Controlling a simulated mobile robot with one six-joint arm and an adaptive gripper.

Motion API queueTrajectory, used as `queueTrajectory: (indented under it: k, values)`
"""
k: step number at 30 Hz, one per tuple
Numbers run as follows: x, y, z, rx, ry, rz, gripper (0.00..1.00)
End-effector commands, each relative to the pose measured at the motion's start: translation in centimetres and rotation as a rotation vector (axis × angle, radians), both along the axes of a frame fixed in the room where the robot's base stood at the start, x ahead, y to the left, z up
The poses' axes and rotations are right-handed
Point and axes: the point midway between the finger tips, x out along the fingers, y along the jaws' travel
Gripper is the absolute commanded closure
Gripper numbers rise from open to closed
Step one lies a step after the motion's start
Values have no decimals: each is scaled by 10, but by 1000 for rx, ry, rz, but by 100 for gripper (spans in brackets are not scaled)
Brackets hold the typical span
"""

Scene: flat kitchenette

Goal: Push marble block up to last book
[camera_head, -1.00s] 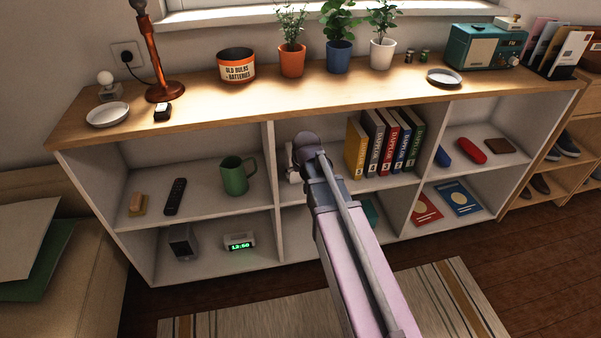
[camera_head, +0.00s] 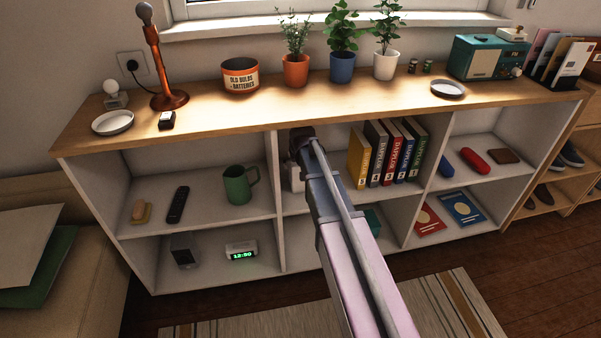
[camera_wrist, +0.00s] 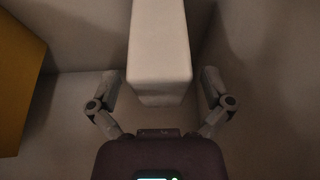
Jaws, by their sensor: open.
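The pale marble block (camera_wrist: 158,55) stands out in the middle of the wrist view, between the two fingers of my gripper (camera_wrist: 159,88). The fingers are spread, one on each side, with a visible gap to the block. In the head view a pale part of the block (camera_head: 296,180) shows in the upper middle compartment, left of my arm, which hides most of it. The row of upright books (camera_head: 388,153) stands to the right in that compartment. Its leftmost, yellow book (camera_head: 358,158) also shows at the left of the wrist view (camera_wrist: 18,80). Bare shelf floor separates it from the block.
A white divider (camera_head: 275,180) borders the compartment on the left, with a green mug (camera_head: 237,186) beyond it. The wooden top (camera_head: 330,100) lies above, carrying potted plants and a pot. Another divider (camera_head: 431,165) stands right of the books.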

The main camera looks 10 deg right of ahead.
Motion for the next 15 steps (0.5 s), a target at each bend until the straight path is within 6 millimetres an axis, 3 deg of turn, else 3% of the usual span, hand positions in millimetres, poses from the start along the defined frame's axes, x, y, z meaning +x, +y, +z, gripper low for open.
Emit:
queueTrajectory:
  k: [6, 15]
  values:
    - [31, 0, 0, 0, 0, 0, 0]
    - [31, 1, -11, 0, 0, 1, 0]
